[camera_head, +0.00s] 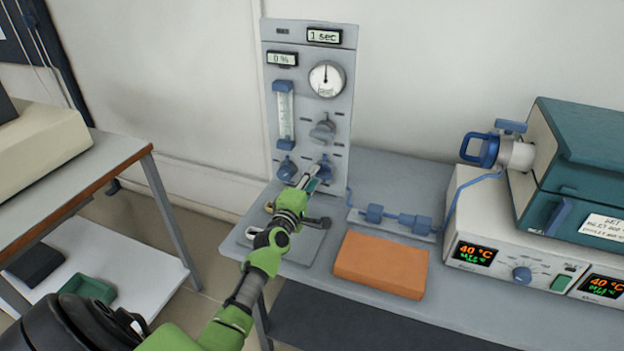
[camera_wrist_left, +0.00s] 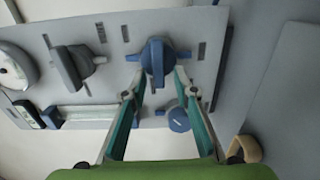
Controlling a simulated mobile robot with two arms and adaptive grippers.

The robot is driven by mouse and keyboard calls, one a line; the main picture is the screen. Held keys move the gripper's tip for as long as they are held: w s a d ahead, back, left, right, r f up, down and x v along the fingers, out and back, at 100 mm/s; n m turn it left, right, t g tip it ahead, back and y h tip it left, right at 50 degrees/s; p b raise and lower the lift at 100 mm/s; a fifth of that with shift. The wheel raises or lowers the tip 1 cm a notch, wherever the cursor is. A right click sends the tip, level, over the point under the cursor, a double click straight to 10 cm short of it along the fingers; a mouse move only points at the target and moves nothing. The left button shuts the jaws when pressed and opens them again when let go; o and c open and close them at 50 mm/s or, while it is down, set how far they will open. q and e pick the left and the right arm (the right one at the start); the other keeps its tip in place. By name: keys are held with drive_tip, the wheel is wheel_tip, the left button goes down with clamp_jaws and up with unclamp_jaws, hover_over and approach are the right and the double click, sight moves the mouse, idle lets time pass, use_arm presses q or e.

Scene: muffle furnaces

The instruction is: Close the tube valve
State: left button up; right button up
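A blue valve knob (camera_head: 325,167) sits at the lower right of the grey control panel (camera_head: 342,108). My left gripper (camera_head: 309,181) reaches up to the panel from the front. In the left wrist view my left gripper (camera_wrist_left: 158,82) is open, with its green-padded fingers on either side of the knob. I cannot tell whether they touch it. A second blue knob (camera_head: 287,168) sits to the left on the panel. My right gripper is not in view.
A grey knob (camera_head: 322,130), flowmeter (camera_head: 285,115) and gauge (camera_head: 327,79) are higher on the panel. An orange block (camera_head: 382,264) lies on the table. Blue fittings (camera_head: 375,213) and tubing run right to the teal furnace (camera_head: 585,160), which has a blue-handled fitting (camera_head: 480,149).

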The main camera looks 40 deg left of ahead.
use_arm(q)
drive_tip(key=v, duration=1.2)
drive_tip(key=shift+d, duration=0.1)
idle(0.5)
